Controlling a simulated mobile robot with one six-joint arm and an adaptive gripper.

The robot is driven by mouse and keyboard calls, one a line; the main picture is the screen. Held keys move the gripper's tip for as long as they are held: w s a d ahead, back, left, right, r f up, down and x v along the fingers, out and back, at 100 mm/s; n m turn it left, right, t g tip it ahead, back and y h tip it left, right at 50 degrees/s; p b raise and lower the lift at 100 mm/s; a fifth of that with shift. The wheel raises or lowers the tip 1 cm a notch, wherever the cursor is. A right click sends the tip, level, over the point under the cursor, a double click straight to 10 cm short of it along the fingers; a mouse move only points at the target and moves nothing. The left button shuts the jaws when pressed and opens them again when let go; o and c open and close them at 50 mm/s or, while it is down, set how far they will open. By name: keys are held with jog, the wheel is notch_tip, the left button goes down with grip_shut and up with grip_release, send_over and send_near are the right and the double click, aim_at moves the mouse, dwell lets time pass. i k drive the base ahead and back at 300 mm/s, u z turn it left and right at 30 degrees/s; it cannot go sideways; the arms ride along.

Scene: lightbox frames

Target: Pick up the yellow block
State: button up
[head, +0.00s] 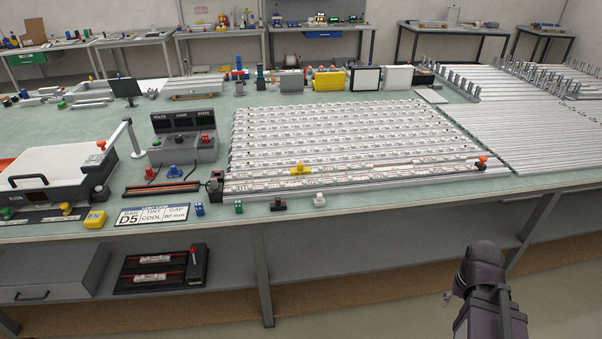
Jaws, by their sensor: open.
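Several yellow things show in the head view, and I cannot tell for certain which one is the yellow block. A small yellow block with dark marks (94,219) sits near the front edge of the bench at the left, beside the label card. A yellow clip-like piece (300,169) sits on the front strips of the white strip array. A larger yellow box (329,80) stands in the back row. Part of my arm shows at the lower right, in front of the bench and well apart from all of these. My gripper's fingers do not show.
The green-topped bench (360,196) holds a label card (152,215), a white-lidded box (58,175), a meter unit (185,136) and rows of strips (340,130). Small green, dark and white pieces stand along the front edge. A shelf below holds a black tray (160,270).

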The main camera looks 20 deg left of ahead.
aim_at(300, 169)
jog(key=k, duration=1.3)
jog(key=u, duration=0.3)
jog(key=i, duration=1.05)
jog(key=u, duration=0.4)
jog(key=i, duration=1.1)
jog(key=z, duration=0.15)
